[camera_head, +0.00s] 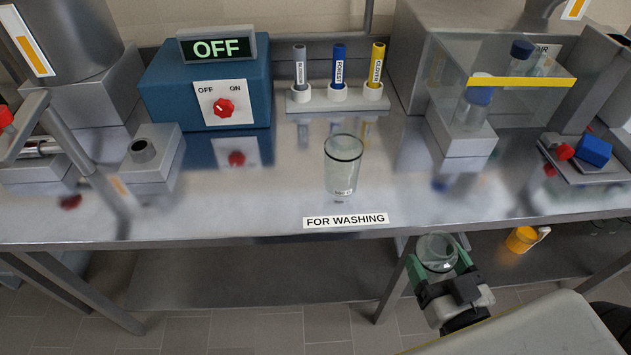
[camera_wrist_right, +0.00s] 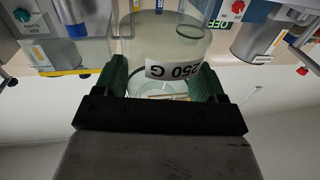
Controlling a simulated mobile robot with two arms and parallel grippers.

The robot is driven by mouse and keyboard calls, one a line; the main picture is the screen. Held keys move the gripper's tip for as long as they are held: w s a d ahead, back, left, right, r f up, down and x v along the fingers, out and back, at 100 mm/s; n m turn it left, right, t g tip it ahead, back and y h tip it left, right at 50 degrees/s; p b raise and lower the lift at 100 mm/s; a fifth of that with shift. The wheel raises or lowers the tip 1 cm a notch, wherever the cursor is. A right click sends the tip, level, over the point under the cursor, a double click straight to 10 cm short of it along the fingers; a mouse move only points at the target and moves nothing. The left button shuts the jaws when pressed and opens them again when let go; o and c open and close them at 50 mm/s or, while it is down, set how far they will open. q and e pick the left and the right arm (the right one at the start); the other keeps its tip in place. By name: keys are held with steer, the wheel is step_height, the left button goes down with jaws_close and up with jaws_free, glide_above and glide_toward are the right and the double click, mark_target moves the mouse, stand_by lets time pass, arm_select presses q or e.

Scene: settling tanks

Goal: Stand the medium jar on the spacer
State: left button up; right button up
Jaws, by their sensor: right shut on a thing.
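My right gripper (camera_head: 447,277) is shut on a clear glass jar (camera_head: 437,250), just in front of the table's front edge at lower right. In the right wrist view the jar (camera_wrist_right: 165,40) sits between the green fingers (camera_wrist_right: 163,88), with an upside-down "250 G" label on it. I take it as the medium jar. No block is marked as the spacer. Another grey block (camera_head: 152,173) with a dark round opening stands at the left. My left gripper is not in view.
An empty-looking glass (camera_head: 343,170) stands behind the "FOR WASHING" label (camera_head: 346,220). A rack (camera_head: 337,103) holds several tubes. A blue switch box (camera_head: 165,95) reads OFF. The front middle of the table is largely clear.

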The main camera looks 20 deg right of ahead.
steer(key=shift+s, duration=0.1)
steer(key=shift+w, duration=0.2)
steer(key=w+p, duration=0.2)
steer(key=w, duration=1)
steer(key=shift+w+d+r, duration=0.1)
steer(key=shift+w+d, duration=0.05)
steer(key=shift+w, duration=0.25)
steer(key=w, duration=0.4)
steer(key=shift+w+p, duration=0.35)
steer(key=shift+w, duration=0.15)
steer(key=shift+f, duration=0.2)
steer(key=shift+f, duration=0.1)
steer(key=o, duration=1)
steer(key=shift+f, duration=0.1)
steer(key=shift+c, duration=0.2)
steer(key=shift+o, duration=0.6)
